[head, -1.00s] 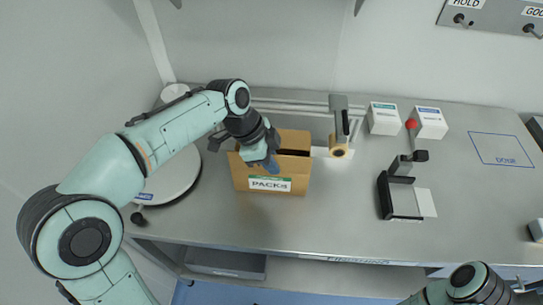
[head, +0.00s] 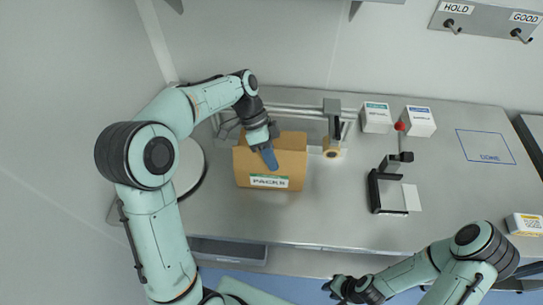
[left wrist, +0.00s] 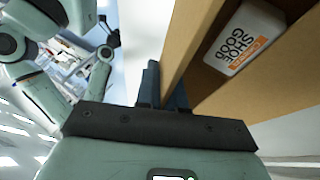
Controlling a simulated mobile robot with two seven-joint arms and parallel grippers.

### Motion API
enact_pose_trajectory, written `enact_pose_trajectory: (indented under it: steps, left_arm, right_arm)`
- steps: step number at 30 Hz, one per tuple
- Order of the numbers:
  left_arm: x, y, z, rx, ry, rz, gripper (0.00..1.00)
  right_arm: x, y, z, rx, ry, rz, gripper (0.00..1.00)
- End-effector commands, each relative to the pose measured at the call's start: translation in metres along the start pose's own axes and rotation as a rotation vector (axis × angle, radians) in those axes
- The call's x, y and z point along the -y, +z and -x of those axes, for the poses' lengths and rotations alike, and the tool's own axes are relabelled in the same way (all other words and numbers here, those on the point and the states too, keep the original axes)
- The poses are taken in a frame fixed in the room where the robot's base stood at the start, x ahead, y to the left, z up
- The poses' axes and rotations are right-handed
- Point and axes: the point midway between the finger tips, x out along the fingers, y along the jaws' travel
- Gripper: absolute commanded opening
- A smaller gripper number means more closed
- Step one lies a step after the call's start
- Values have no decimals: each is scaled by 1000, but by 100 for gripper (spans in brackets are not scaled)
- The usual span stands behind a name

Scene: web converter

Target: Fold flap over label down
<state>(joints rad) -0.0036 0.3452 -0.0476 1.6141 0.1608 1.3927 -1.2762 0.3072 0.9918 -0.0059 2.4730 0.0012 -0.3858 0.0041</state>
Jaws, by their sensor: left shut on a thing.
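A brown cardboard box (head: 243,172) stands on the steel bench, with a white and green PACKS label (head: 268,181) low on its front. Its front flap (head: 295,158) stands roughly upright above the label. My left gripper (head: 269,158) is at the top front of the box and shut on the flap, with blue fingers above the label. The left wrist view shows the fingers (left wrist: 160,88) at the edge of the cardboard (left wrist: 190,40). A white labelled pack (left wrist: 242,38) lies inside the box. My right gripper (head: 338,288) is low in front of the bench, apart from the box; its jaws are unclear.
A tape roll holder (head: 332,148) stands close right of the box. Two white cartons (head: 377,117) (head: 418,121) and a black device with a red knob (head: 386,190) are further right. A round white plate (head: 188,168) is left, partly behind my arm. The bench front is clear.

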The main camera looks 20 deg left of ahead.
Motion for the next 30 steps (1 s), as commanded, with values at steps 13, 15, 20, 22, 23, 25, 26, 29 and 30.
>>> enact_pose_trajectory:
  steps: [13,15,20,22,23,25,26,29,30]
  left_arm:
    - [0,0,0,0,0,0,30]
    - [0,0,0,0,0,0,30]
    - [0,0,3,0,-2,0,30]
    - [0,0,10,-1,-4,0,30]
    - [1,0,14,-1,-4,0,30]
    - [1,0,27,-2,-6,0,30]
    - [1,-1,33,-3,-7,-1,30]
    - [1,0,56,-3,-7,-1,30]
    - [1,0,66,-3,-6,-1,30]
  right_arm:
    - [0,1,-1,1,0,0,30]
    - [0,1,-1,1,0,0,30]
    - [0,0,0,0,0,0,30]
    - [1,-1,1,-1,-1,1,30]
    - [1,-2,2,-2,-1,1,30]
    - [3,-4,4,-5,-2,2,30]
    - [3,-5,4,-6,-2,2,30]
    - [3,-4,4,-5,-2,2,30]
    - [3,-5,4,-5,-2,2,30]
